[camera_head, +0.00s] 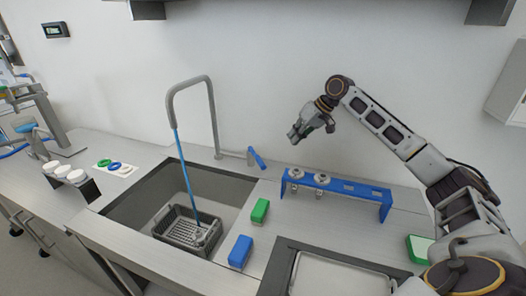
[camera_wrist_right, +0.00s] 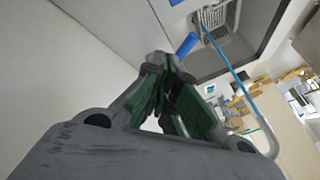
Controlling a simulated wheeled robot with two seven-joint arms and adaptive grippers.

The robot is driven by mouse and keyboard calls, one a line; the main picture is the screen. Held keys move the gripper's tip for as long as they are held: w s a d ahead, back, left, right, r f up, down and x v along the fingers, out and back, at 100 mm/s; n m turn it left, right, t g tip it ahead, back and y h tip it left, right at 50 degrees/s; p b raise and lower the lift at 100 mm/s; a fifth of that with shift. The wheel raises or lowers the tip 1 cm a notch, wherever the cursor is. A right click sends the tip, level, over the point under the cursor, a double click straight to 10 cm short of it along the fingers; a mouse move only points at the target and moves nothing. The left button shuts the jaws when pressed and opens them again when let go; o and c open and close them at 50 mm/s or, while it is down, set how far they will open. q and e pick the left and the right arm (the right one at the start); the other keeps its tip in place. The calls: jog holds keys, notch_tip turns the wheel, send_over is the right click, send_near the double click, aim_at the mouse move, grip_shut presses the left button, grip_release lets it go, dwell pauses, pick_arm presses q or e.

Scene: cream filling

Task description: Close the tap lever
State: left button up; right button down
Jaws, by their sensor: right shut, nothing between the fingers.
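The tap lever (camera_head: 257,157) is a short blue handle tilted on a small grey base, on the counter behind the sink. The grey arched tap (camera_head: 212,110) stands to its left. A blue line runs from the spout into the sink; I cannot tell whether it is water or hose. My right gripper (camera_head: 295,136) is shut and empty, above and to the right of the lever in the head view. In the right wrist view the blue lever (camera_wrist_right: 187,44) shows just beyond the shut fingertips (camera_wrist_right: 172,62); contact is not visible. My left gripper is out of view.
The sink (camera_head: 150,195) holds a grey basket (camera_head: 180,230). A blue rack (camera_head: 350,189) with metal fittings stands below my right gripper. Green (camera_head: 260,210) and blue (camera_head: 240,251) blocks lie by the sink. White-topped items and coloured rings are at left.

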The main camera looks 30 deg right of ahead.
aim_at(257, 157)
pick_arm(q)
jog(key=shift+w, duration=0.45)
pick_arm(e)
jog(key=shift+w+r, duration=0.1)
jog(key=shift+w, duration=0.25)
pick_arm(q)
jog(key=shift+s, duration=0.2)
pick_arm(e)
jog(key=a+r+x, duration=0.1)
jog(key=a+x, duration=0.1)
jog(key=x, duration=1)
jog(key=shift+a, duration=0.5)
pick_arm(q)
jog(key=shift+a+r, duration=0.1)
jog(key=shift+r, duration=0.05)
